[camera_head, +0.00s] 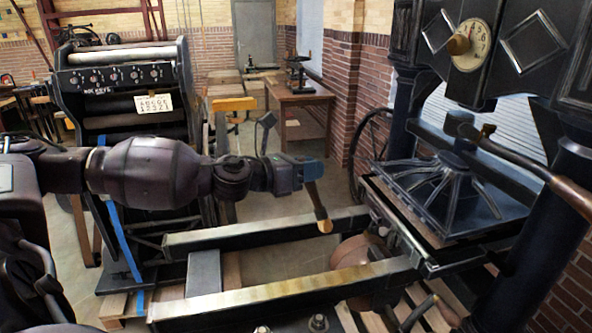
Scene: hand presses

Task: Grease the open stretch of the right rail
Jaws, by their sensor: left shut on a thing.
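My left gripper (308,170) is shut on a brush (318,203) with a brown wooden handle and a pale tan tip pointing down. Two long dark rails run across the lower middle toward the press. The brush tip appears in front of the far rail (265,232); I cannot tell whether it touches it. The near rail (290,290) lies clear of the brush, and its top has a yellowish sheen along much of its length. I cannot tell which rail is called the right one. My right gripper is not in view.
The black press (450,195) with its bed and a wooden-handled lever (570,195) stands at the right. A machine with rollers and a control panel (120,75) stands at the back left. A wooden table (300,95) is farther back. Open floor shows between the rails.

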